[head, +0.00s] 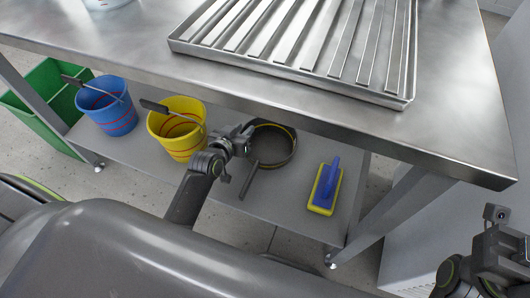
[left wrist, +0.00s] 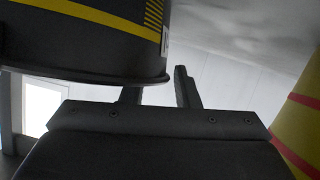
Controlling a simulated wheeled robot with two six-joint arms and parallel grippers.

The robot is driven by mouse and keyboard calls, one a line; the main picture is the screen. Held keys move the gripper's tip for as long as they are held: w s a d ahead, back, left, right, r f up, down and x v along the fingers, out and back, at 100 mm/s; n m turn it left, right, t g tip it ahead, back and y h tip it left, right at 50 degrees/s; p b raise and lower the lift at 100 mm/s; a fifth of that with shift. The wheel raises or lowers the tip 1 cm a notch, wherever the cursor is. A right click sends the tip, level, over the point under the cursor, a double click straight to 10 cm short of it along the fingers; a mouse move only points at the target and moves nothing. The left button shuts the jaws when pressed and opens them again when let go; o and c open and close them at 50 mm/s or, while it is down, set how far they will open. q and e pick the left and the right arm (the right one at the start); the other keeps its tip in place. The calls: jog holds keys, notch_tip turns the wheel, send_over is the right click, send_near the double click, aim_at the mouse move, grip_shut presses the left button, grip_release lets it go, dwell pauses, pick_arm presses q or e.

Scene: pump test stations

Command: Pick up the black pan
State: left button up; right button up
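The black pan (head: 286,155) lies on the lower shelf of the steel table, its straight handle (head: 249,180) pointing toward me. It is round with a yellow line on its wall. My left gripper (head: 243,133) is at the pan's left side, close to the rim. In the left wrist view the pan wall (left wrist: 80,40) with its yellow stripe fills the upper left. My left gripper (left wrist: 160,90) shows two fingers spread apart there; the pan partly hides the left finger. I cannot tell whether they touch the pan. My right arm's wrist (head: 497,255) is at the lower right, its fingers unclear.
A yellow bucket (head: 177,130) stands just left of my left gripper, with a blue bucket (head: 107,107) and a green crate (head: 50,100) further left. A blue-and-yellow brush (head: 325,187) lies right of the pan. The steel tabletop (head: 440,110) overhangs the shelf (head: 285,205).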

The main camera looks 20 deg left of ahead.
pick_arm(q)
grip_shut()
jog(key=shift+r, duration=0.15)
